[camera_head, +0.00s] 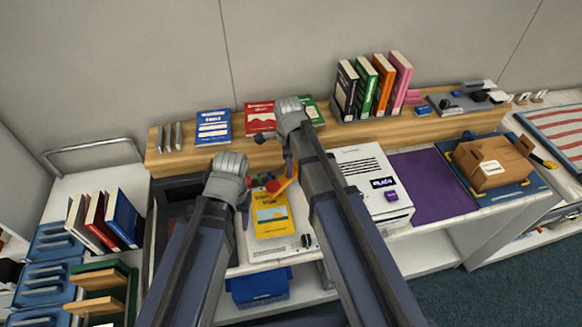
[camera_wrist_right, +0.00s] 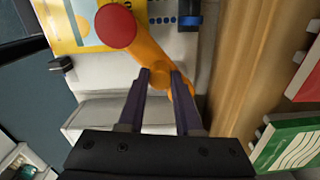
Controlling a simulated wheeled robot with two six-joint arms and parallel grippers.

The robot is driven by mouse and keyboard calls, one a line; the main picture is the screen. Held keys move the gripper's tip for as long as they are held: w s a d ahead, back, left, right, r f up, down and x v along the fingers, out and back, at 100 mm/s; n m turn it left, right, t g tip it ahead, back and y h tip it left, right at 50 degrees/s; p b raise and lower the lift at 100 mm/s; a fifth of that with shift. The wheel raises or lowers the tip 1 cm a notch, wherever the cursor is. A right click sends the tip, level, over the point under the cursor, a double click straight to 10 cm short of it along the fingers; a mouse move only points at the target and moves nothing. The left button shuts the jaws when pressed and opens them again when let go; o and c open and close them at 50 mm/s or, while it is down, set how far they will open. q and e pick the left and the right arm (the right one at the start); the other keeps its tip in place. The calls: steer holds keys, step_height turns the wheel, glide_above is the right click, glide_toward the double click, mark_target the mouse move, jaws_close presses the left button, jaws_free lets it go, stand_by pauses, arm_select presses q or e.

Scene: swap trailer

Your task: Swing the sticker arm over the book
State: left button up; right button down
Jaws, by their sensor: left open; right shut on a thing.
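The sticker arm is an orange bar (camera_head: 287,181) with a red round end (camera_head: 272,186). In the right wrist view the orange bar (camera_wrist_right: 150,50) runs up to the red disc (camera_wrist_right: 115,27), which overlaps the edge of the yellow book (camera_wrist_right: 78,15). The book (camera_head: 271,216) lies flat on a white platform. My right gripper (camera_wrist_right: 162,76) is shut on the orange bar near its lower end. My left gripper (camera_head: 243,208) is open, left of the book. Its fingers are partly hidden by its wrist.
A wooden shelf (camera_head: 180,160) with books runs behind the platform. A white machine (camera_head: 365,165) stands to the right, beyond my right arm. A blue bin (camera_head: 258,288) is below the platform. A green book (camera_wrist_right: 295,143) shows near the right wrist.

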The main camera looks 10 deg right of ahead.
steer(key=shift+a, duration=0.1)
stand_by(0.4)
steer(key=c, duration=0.6)
jaws_free()
steer(key=shift+w, duration=0.1)
steer(key=shift+r, duration=0.15)
step_height(320, 180, up, 8)
steer(key=p, duration=0.8)
steer(key=shift+f, duration=0.2)
steer(key=shift+f, duration=0.1)
